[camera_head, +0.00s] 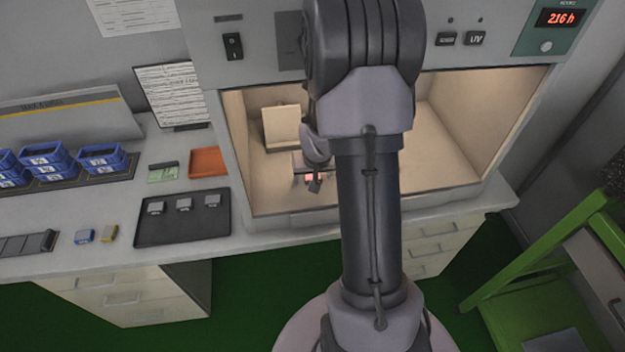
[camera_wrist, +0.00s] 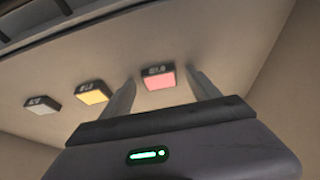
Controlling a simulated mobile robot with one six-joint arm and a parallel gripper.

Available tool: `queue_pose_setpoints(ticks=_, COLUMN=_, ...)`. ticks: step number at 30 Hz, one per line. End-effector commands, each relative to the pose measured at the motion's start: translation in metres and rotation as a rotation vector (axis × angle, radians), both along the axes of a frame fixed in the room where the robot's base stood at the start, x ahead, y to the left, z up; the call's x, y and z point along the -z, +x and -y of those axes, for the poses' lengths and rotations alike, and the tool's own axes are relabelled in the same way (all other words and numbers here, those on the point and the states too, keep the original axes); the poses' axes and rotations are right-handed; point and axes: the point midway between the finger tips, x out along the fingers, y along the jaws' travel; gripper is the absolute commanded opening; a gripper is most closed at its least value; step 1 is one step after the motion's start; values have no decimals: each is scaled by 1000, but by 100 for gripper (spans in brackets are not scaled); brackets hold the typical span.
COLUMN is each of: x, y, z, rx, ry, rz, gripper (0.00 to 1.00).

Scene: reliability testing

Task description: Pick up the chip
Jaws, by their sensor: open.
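Three chips sit in a row on the pale chamber floor in the wrist view: a pink-red chip (camera_wrist: 160,76), a yellow chip (camera_wrist: 93,93) and a whitish chip (camera_wrist: 42,105), each with a dark labelled edge. My gripper (camera_wrist: 161,84) is open and empty, with one finger on each side of the pink-red chip; I cannot tell whether they touch it. In the head view my gripper (camera_head: 313,182) is inside the lit chamber, small and partly hidden by my arm. A reddish patch shows beside it there. Which chip the task means is not shown.
The lit chamber (camera_head: 455,130) has side walls and a front lip. A tan panel (camera_head: 281,127) stands behind my gripper. Left on the counter are a dark tray (camera_head: 180,233) with three grey pieces, an orange tray (camera_head: 208,162) and several blue bins (camera_head: 48,163).

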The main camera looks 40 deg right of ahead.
Motion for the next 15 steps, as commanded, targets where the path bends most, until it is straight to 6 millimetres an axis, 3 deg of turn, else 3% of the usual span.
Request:
queue_pose_setpoints(ticks=2, x=-1, y=0, z=0, rx=0, ry=0, rz=0, gripper=71)
queue_pose_setpoints(ticks=12, x=-1, y=0, z=0, rx=0, ry=0, rz=0, gripper=6)
queue_pose_setpoints(ticks=15, x=-1, y=0, z=0, rx=0, ry=0, rz=0, gripper=6)
